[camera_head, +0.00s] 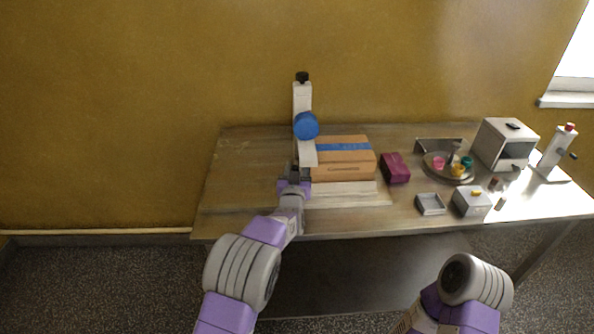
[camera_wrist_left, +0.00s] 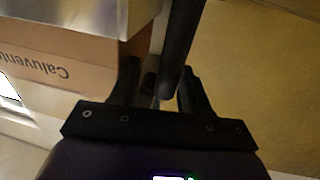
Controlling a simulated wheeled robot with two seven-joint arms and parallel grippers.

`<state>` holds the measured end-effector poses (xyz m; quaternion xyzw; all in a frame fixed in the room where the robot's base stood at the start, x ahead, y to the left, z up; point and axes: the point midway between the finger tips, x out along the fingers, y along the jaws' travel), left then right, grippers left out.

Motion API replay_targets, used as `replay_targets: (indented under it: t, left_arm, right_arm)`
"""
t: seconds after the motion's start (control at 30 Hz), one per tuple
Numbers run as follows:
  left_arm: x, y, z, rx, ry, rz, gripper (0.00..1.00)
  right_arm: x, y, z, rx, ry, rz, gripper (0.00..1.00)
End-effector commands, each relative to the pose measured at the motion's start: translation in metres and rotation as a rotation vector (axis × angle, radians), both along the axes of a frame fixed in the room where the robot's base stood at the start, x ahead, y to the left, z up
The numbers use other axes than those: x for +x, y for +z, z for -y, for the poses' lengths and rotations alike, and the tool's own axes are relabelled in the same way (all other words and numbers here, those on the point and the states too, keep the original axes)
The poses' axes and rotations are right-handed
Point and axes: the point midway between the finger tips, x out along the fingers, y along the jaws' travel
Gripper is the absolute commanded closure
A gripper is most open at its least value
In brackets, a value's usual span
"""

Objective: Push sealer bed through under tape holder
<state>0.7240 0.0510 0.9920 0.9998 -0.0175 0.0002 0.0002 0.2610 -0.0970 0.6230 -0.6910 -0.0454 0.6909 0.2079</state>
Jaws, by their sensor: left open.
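The sealer has a white upright post with a black knob and a round blue tape holder (camera_head: 306,126). Its pale sealer bed (camera_head: 350,196) lies flat on the table under a brown carton (camera_head: 343,168) with blue tape along its top. The carton stands to the right of the post and also shows in the left wrist view (camera_wrist_left: 60,62), its print upside down. My left gripper (camera_head: 294,178) is at the left end of the carton, below the tape holder. Its fingers are open in the left wrist view (camera_wrist_left: 160,90), with a dark bar close to them. My right gripper is outside the views.
A maroon box (camera_head: 395,168) stands right of the carton. Further right are a small grey tray (camera_head: 430,204), a box with a yellow button (camera_head: 472,202), a round tray (camera_head: 447,170) with coloured items, a white cabinet (camera_head: 505,145) and a hand-cranked stand (camera_head: 556,155). The table's left part is clear.

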Motion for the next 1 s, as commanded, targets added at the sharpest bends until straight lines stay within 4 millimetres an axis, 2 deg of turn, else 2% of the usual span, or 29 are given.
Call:
replay_targets:
  t: [0.27, 0.73, 1.0]
  left_arm:
    - [-0.009, 0.000, -0.002, -0.001, 0.002, -0.002, 0.54]
    - [-0.067, 0.000, -0.002, -0.001, -0.001, -0.001, 0.54]
    - [-0.076, 0.000, -0.002, 0.000, 0.000, 0.000, 0.54]
  right_arm:
    - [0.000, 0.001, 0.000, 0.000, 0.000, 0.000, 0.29]
    - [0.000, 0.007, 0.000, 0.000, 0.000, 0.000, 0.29]
    - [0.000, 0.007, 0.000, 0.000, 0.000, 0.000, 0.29]
